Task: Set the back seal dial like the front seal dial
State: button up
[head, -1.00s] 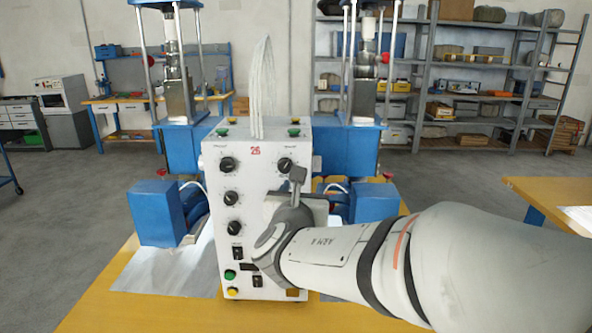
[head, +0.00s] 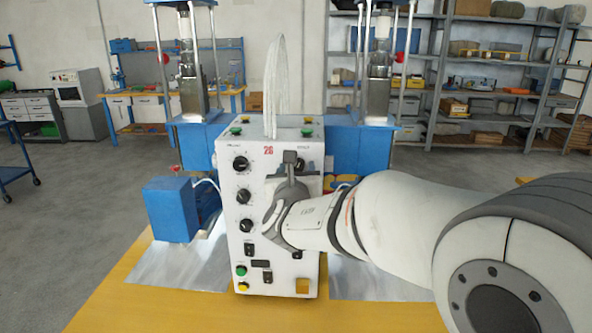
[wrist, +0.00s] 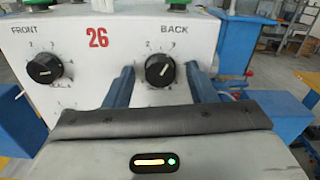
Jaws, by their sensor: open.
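The front seal dial (wrist: 45,68) is a black knob under the word FRONT in the wrist view; its white mark points roughly right. In the head view it is the upper left knob (head: 241,163). The back seal dial (wrist: 159,71) is a like black knob under the word BACK; its white mark points up and to the right. My gripper (wrist: 160,86) is open, with one blue-grey finger on each side of the back dial. I cannot tell whether they touch it. In the head view my gripper (head: 290,162) hides most of the back dial.
The white control box (head: 260,210) marked with a red 26 stands on a yellow table (head: 180,312). More knobs and buttons run down its left side. Blue machine housings (head: 172,210) flank it. Green buttons sit on its top edge.

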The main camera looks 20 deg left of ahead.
jog(key=shift+c, duration=0.2)
jog(key=c, duration=0.9)
jog(key=shift+f+b, duration=0.2)
jog(key=shift+b, duration=0.55)
jog(key=m+b, duration=0.1)
jog(key=b, duration=0.1)
jog(key=shift+f+m+b, duration=0.15)
jog(key=shift+m+b, duration=0.15)
jog(key=m+b, duration=0.6)
jog(key=b, duration=0.5)
jog(key=shift+d+m, duration=0.1)
jog(key=shift+m, duration=0.2)
jog(key=m+b, duration=0.2)
jog(key=b, duration=0.1)
jog(key=shift+r, duration=0.2)
jog(key=shift+r+m, duration=0.1)
jog(key=shift+m, duration=0.2)
